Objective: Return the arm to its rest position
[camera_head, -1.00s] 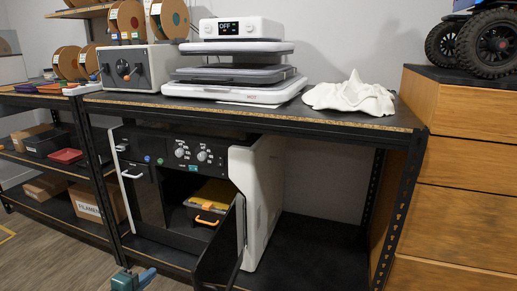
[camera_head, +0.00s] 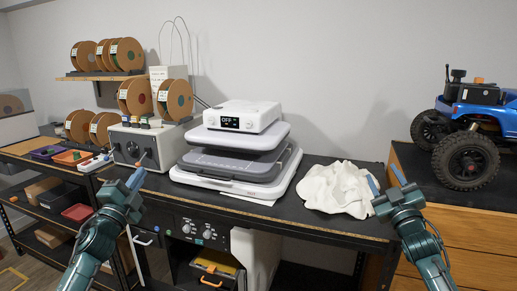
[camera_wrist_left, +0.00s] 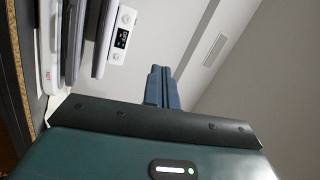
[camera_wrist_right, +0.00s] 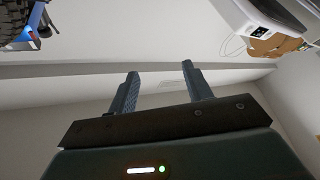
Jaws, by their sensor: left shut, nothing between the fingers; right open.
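My left gripper (camera_head: 130,184) is raised in front of the workbench at the left of the head view. It is shut and empty; its fingers are pressed together in the left wrist view (camera_wrist_left: 161,87). My right gripper (camera_head: 385,186) is raised in front of the bench's right end, by the white cloth. It is open and empty, with its two fingers apart in the right wrist view (camera_wrist_right: 160,88). Both forearms point upward, and neither gripper appears to hold anything.
A white press-like machine (camera_head: 240,146) with an OFF display and a crumpled white cloth (camera_head: 338,188) rest on the black bench. A machine with knobs (camera_head: 195,232) stands below. A blue RC crawler (camera_head: 474,135) sits on wooden drawers (camera_head: 470,225) at right. Filament spools (camera_head: 176,98) stand at left.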

